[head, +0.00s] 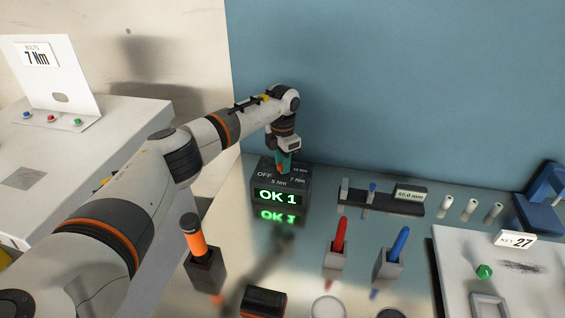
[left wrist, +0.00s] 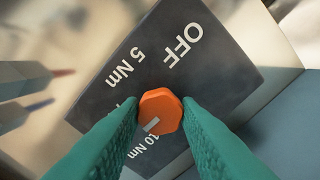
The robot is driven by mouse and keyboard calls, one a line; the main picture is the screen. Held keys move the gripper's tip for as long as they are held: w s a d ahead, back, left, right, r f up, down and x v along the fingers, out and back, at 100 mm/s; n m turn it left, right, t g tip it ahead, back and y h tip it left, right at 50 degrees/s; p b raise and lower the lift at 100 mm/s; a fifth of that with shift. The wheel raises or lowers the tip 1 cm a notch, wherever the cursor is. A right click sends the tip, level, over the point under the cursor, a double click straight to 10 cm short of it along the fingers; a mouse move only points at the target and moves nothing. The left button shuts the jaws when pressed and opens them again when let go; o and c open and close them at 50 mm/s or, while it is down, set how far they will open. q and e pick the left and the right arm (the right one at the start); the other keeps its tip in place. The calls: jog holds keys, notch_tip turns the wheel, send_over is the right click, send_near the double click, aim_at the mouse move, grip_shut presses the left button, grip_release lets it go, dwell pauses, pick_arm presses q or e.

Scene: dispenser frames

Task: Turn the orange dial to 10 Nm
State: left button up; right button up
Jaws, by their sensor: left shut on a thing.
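The orange dial (left wrist: 160,110) sits on the dark top of a box (head: 265,190) with white labels. In the left wrist view, OFF, 5 Nm and 10 Nm are readable; the 7 Nm label is mostly hidden behind a finger. The dial's white mark points toward 10 Nm. My left gripper (head: 283,163) reaches down onto the box top; in the left wrist view its green fingers (left wrist: 160,118) are shut on the dial, one on each side. The box's front display (head: 278,197) glows green with OK and a digit that looks like 1. My right gripper is not in view.
An orange-handled tool (head: 194,240) stands in a holder in front. Red (head: 340,236) and blue (head: 399,243) pens stand to the right. A gauge (head: 382,198) lies right of the box.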

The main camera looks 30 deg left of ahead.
pick_arm(q)
jog(key=n, duration=0.3)
jog(key=shift+n, duration=0.3)
jog(key=shift+r+n, duration=0.1)
jog(key=shift+n, duration=1.4)
jog(key=o, duration=1)
jog(key=shift+r+b, duration=0.4)
notch_tip(320, 180, up, 11)
jog(key=b, duration=0.3)
jog(key=shift+r, duration=0.1)
